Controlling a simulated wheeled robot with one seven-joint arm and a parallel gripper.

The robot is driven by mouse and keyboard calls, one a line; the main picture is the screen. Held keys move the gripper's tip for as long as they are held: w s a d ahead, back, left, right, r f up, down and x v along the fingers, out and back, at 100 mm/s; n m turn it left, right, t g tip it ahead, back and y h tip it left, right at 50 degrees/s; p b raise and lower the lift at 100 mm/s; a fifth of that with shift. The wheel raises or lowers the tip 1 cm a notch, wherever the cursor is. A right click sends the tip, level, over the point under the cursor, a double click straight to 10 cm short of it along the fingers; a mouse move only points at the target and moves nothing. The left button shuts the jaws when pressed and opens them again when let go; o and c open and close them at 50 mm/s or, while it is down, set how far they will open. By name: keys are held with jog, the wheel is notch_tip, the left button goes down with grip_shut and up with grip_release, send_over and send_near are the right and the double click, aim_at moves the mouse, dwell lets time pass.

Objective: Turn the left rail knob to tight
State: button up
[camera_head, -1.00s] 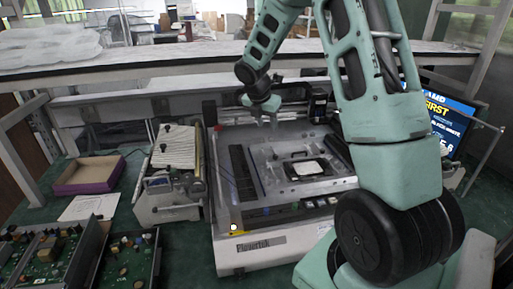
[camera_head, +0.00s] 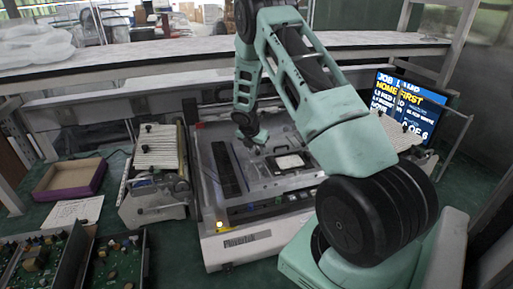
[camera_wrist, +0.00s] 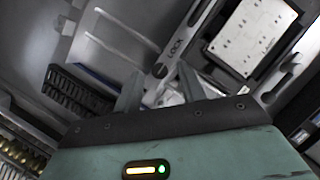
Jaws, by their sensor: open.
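A pale rail marked LOCK (camera_wrist: 178,45) runs diagonally through the upper middle of the wrist view. A small dark round knob (camera_wrist: 159,71) sits at its lower end, between and just beyond my fingertips. My gripper (camera_wrist: 160,84) is open, with one finger on each side of the rail end; I cannot tell whether they touch anything. In the head view my gripper (camera_head: 251,139) hangs low over the machine (camera_head: 240,246), left of the white plate (camera_head: 290,161). The knob is too small to make out there, and its turn setting cannot be read.
The white plate (camera_wrist: 254,36) lies right of the rail in the wrist view. A dark slotted strip (camera_head: 226,170) lies left of my gripper. A feeder unit (camera_head: 157,150) and a purple-edged box (camera_head: 70,179) stand left, a lit monitor (camera_head: 408,108) right.

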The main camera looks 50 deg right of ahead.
jog(key=shift+f, duration=0.2)
grip_shut()
